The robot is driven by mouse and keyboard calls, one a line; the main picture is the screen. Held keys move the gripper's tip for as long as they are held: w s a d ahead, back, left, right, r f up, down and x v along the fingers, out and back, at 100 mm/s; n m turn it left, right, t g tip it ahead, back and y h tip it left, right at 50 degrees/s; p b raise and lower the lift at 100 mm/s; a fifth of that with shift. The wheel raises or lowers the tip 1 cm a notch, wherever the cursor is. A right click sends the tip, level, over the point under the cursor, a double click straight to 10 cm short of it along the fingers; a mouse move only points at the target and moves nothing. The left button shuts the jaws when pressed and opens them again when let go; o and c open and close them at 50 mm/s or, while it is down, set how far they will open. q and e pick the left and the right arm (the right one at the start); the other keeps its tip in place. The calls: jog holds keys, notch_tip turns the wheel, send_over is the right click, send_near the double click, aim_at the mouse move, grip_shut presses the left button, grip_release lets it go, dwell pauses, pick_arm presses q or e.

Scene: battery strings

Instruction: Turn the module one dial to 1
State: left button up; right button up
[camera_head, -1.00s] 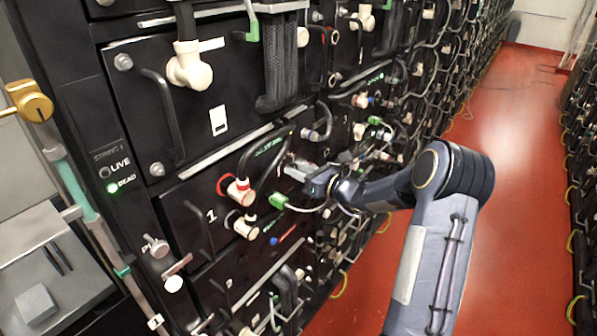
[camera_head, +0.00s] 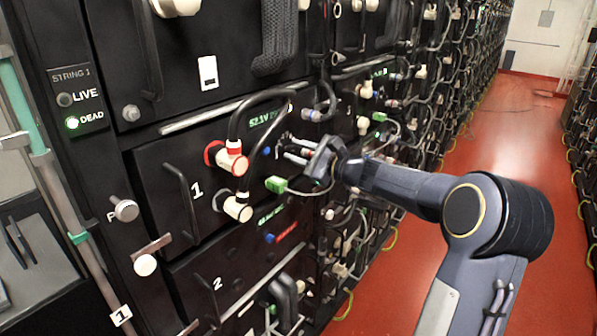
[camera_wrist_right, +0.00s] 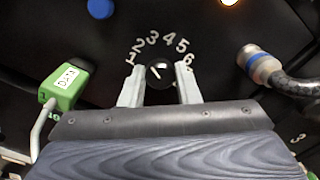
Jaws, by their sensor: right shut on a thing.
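Module one, the black front marked 1 (camera_head: 160,165), sits in the rack in the head view, with a lit green readout (camera_head: 263,117). My right gripper (camera_head: 287,148) reaches its right part from the right. In the right wrist view my right gripper (camera_wrist_right: 159,88) has one finger on each side of the small black dial (camera_wrist_right: 160,74) and is shut on it. The numbers 1 to 6 arc above the dial. Its white mark points up and left, towards the 1 and 2; I cannot tell exactly which. The gripper hides the dial in the head view. My left gripper is out of view.
A green connector tagged DATA (camera_wrist_right: 66,84) is left of the dial, and a cable plug with a blue ring (camera_wrist_right: 262,68) right. A blue button (camera_wrist_right: 100,8) lies above. Module two (camera_head: 215,265) is below.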

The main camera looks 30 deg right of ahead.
jog(key=n+b, duration=0.4)
jog(key=b, duration=0.1)
jog(key=n+b, duration=0.2)
jog(key=b, duration=0.1)
jog(key=shift+f, duration=0.35)
jog(key=shift+r+n+b, duration=0.2)
jog(key=shift+n+b, duration=1.1)
jog(key=shift+b, duration=0.25)
jog(key=o, duration=1)
jog(key=shift+c, duration=0.2)
jog(key=v, duration=0.7)
jog(key=shift+s+b, duration=0.35)
jog(key=shift+s, duration=0.05)
